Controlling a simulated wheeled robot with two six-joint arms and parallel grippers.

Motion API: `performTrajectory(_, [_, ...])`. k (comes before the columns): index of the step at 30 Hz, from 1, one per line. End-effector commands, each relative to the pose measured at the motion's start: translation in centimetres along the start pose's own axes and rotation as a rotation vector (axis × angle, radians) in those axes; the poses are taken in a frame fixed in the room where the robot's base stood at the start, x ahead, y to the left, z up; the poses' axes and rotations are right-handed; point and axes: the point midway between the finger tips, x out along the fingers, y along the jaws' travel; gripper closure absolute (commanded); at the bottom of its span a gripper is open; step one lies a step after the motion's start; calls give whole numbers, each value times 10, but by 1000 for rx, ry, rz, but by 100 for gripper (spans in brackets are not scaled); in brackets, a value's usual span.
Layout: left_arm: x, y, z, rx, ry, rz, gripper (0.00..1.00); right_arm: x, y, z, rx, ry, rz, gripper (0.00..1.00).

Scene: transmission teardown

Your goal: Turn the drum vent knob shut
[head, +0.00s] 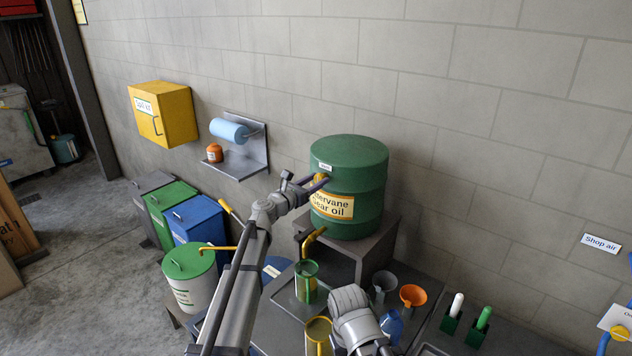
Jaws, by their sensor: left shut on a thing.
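The green gear oil drum (349,160) stands upright on a dark stand by the wall. A small white tag (326,166) sits on its upper side, with print too small to read. The vent knob (320,176) shows as a small yellow-orange patch just below the tag, mostly covered by my gripper. My left gripper (318,183) reaches in from the left and is shut on the knob at the drum's side. The knob's turn angle cannot be told. My right arm (354,318) shows at the bottom middle, but its fingers do not show.
A yellow spout (313,240) and a green can (306,282) stand below the drum. Grey (383,285) and orange (412,295) funnels are to the right. A wall shelf (243,160) with a blue roll, a yellow cabinet (163,114) and several bins are left.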

Motion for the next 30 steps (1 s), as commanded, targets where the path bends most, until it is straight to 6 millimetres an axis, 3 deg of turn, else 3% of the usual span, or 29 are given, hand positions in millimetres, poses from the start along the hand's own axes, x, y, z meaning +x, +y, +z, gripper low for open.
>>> performTrajectory(1, [0,0,0,0,0,0,70,0,0,0,0,0,0,100])
performTrajectory(9, [0,0,0,0,0,0,100,0,0,0,0,0,0,100])
performTrajectory(20, [0,0,0,41,0,0,100,0,0,0,0,0,0,100])
performTrajectory(30, [0,-1,0,285,0,0,100,0,0,0,0,0,0,100])
